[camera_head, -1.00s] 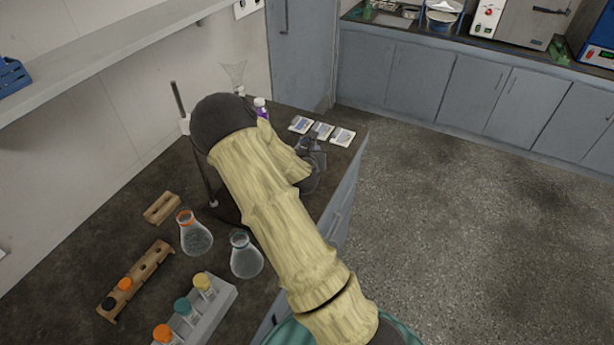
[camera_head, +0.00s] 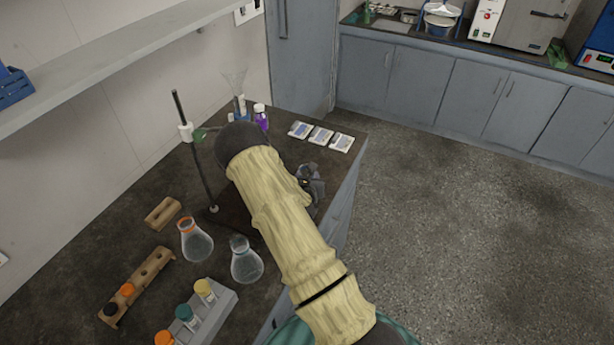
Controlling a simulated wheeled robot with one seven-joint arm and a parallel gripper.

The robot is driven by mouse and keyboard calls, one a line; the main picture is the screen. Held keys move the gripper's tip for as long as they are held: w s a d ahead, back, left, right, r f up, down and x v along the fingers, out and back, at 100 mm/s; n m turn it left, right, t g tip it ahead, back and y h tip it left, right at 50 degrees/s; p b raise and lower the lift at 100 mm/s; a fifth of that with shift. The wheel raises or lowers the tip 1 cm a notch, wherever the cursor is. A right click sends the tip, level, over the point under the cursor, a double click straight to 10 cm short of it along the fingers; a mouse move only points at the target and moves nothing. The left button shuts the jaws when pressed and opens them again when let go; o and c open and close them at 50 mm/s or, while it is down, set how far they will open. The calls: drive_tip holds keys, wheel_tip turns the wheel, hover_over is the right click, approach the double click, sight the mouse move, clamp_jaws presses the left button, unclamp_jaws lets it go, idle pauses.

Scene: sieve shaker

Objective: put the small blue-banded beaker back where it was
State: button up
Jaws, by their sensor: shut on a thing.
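My gripper (camera_head: 311,184) is the dark shape just right of my yellow-sleeved arm, low over the right part of the dark bench (camera_head: 285,115). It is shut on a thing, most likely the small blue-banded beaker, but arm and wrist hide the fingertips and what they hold. I cannot make out the blue band or a beaker elsewhere on the bench.
A clear flask (camera_head: 246,262) and an orange-collared flask (camera_head: 195,241) stand left of my arm. A stand rod (camera_head: 194,150) rises behind them. Three flat cards (camera_head: 321,135) lie beyond my gripper, near a purple-filled bottle (camera_head: 261,117). Capped bottles sit in a grey rack (camera_head: 218,312).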

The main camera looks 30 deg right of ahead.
drive_tip(key=o, duration=1)
drive_tip(key=shift+r, duration=0.15)
drive_tip(key=shift+s+a, duration=0.2)
drive_tip(key=shift+s, duration=0.05)
drive_tip(key=b+v, duration=0.2)
drive_tip(key=v, duration=0.9)
drive_tip(key=shift+s, duration=0.2)
